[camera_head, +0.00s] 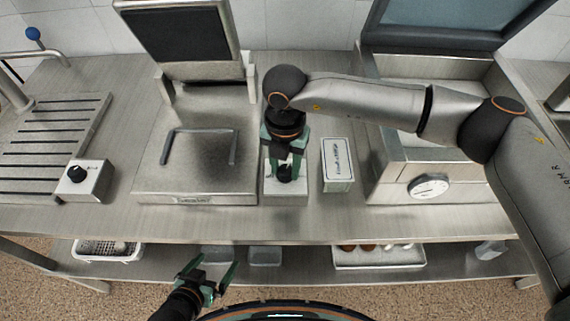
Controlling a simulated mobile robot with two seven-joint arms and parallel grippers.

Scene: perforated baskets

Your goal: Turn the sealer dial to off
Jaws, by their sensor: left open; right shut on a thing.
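My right gripper (285,170) reaches down from the right over a small pale box (285,187) on the steel counter. It is shut on a black dial knob (285,175) on top of that box; the fingers hide part of the knob, and its pointer direction cannot be read. My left gripper (212,278) is open and empty, low in front of the counter, apart from everything. No label naming the sealer is readable.
A flat machine (196,180) with an upright dark panel stands left of the box. A white carton (338,165) stands close on the right. Another black knob (76,172) and a white round dial (429,187) sit further out. The lower shelf (200,266) holds trays.

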